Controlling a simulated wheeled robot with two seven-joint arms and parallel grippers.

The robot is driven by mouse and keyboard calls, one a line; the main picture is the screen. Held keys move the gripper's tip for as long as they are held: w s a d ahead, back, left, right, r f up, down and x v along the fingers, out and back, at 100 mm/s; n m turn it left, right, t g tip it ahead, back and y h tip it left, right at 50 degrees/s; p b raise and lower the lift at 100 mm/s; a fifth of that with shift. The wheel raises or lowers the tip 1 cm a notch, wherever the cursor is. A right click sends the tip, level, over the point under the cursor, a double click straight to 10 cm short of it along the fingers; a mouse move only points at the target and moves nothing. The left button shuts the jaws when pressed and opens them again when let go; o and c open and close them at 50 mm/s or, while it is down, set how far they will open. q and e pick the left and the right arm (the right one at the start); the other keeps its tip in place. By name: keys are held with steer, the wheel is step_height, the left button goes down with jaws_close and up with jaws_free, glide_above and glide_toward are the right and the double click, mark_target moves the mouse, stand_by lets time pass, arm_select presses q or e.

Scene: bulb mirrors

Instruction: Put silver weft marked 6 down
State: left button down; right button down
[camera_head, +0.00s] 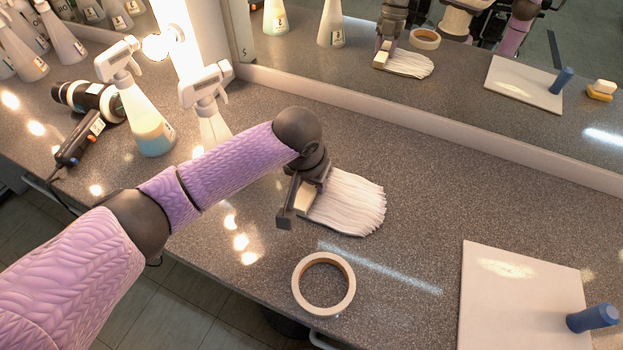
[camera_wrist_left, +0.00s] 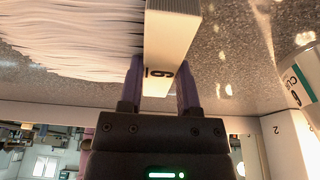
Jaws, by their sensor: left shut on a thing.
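The silver weft (camera_head: 350,203) is a fan of pale, near-white strands with a light block at its top end. My left gripper (camera_head: 297,203) is shut on that block, and the strands spread to the right, low over the counter. In the left wrist view, the block (camera_wrist_left: 170,45) with a dark 6 sits between the fingers of the left gripper (camera_wrist_left: 160,88), and the strands (camera_wrist_left: 70,38) run to the left. I cannot tell whether the weft touches the counter. My right gripper does not show directly.
A tape roll (camera_head: 323,284) lies at the counter's front edge. A pale board (camera_head: 510,290) with a blue cylinder (camera_head: 593,318) is at the right. The mirror (camera_head: 450,85) runs behind. Counter between weft and board is clear.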

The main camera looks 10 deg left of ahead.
arm_select(q)
steer(key=shift+c, duration=1.5)
jaws_free()
steer(key=shift+f, duration=0.1)
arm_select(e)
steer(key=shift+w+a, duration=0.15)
arm_select(q)
steer(key=p+v, duration=0.3)
steer(key=v, duration=0.3)
steer(key=shift+w, duration=0.15)
steer(key=p+v, duration=0.3)
steer(key=v, duration=0.3)
steer(key=shift+s, duration=0.2)
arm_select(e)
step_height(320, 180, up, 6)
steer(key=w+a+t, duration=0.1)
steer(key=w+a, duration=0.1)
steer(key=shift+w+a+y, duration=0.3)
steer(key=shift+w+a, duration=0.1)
arm_select(q)
steer(key=shift+a, duration=0.1)
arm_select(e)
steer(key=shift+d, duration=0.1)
